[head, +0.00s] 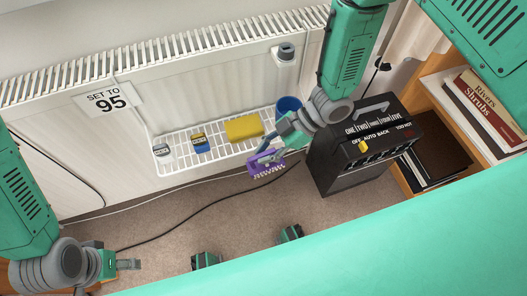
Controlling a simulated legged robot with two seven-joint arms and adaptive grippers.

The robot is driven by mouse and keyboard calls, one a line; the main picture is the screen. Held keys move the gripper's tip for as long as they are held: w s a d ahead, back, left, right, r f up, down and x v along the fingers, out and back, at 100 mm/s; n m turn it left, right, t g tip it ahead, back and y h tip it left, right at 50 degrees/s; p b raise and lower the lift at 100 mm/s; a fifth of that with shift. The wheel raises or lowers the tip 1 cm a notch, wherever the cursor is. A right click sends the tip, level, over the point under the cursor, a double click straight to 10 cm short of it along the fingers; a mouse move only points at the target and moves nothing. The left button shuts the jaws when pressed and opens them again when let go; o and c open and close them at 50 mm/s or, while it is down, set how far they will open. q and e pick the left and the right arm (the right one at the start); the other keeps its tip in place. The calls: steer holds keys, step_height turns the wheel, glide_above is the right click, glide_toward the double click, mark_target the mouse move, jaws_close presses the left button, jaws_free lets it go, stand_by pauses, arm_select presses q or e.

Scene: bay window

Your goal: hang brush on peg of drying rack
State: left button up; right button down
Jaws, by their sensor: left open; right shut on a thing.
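The brush (262,169) is purple with pale bristles facing down. My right gripper (270,156) is shut on it and holds it by the front right of the drying rack. The drying rack (182,163) is a white wire shelf on the front of the radiator. I cannot pick out a peg on it, and my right gripper and the brush cover part of its right end. From this view I cannot tell whether the brush touches the rack. My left gripper (121,258) is open and empty at the lower left, over the carpet, well away from the rack.
On the rack are a small grey-white item (164,152), a blue one (201,144), a yellow block (243,128) and a blue cup (289,104). A black box with a yellow knob (363,146) stands close right of the brush. A dark cable (190,217) crosses the carpet.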

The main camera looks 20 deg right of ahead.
steer(key=shift+w+d+f, duration=0.1)
steer(key=shift+d+f, duration=0.2)
steer(key=shift+d, duration=0.05)
steer(key=c, duration=1.5)
jaws_free()
steer(key=shift+o, duration=0.2)
steer(key=r+v, duration=0.1)
steer(key=v, duration=1)
steer(key=shift+w+a, duration=0.2)
